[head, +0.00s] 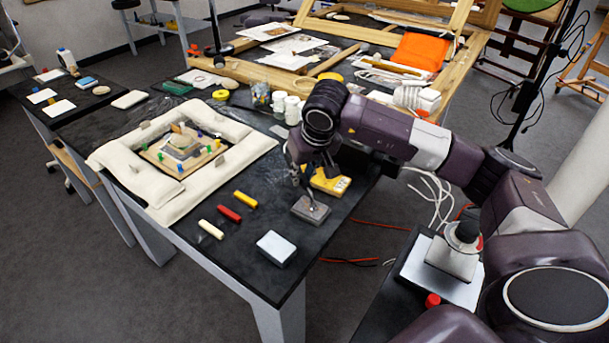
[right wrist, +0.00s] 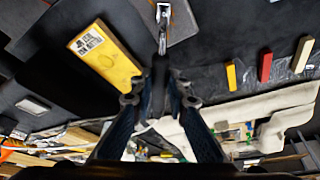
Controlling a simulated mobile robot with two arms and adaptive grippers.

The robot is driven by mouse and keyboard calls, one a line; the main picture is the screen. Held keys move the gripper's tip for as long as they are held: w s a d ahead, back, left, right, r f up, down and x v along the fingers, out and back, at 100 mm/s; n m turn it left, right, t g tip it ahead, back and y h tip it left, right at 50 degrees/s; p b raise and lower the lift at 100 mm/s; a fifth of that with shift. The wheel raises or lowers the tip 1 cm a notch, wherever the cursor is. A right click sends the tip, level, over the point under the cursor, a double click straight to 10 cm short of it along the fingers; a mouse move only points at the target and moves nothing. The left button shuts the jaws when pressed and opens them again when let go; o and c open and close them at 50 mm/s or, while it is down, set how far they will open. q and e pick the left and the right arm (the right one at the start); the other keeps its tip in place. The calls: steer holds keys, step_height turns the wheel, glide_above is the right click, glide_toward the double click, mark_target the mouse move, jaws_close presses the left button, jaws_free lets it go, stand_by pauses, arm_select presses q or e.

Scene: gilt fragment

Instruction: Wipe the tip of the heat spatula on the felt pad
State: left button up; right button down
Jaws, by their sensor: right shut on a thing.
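My right gripper (head: 312,168) is over the table's near right part, pointing down. It is shut on the heat spatula, whose dark shaft (right wrist: 160,70) runs between the fingers (right wrist: 160,92) in the right wrist view. The spatula's metal tip (right wrist: 162,14) points away from the gripper. The grey felt pad (head: 310,210) lies on the dark table just below the gripper in the head view. The tip is over or at the pad; I cannot tell whether they touch. My left gripper is not in view.
A yellow labelled box (head: 330,182) lies close behind the pad. A white block (head: 276,248) is near the front edge. Cream (head: 211,229), red (head: 229,213) and yellow (head: 245,199) sticks lie left. Cream cushions (head: 140,187) surround an ornate fragment (head: 183,145).

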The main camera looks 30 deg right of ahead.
steer(key=shift+w+a, duration=0.35)
steer(key=shift+w, duration=0.3)
steer(key=shift+w, duration=0.1)
steer(key=shift+w+a, duration=0.45)
steer(key=shift+w, duration=0.35)
steer(key=shift+s+d, duration=0.1)
steer(key=shift+s, duration=0.05)
steer(key=shift+s+d, duration=0.35)
steer(key=shift+s, duration=0.45)
steer(key=shift+s+d+b, duration=0.1)
steer(key=shift+b, duration=0.2)
steer(key=shift+s+d, duration=0.35)
steer(key=shift+s, duration=0.5)
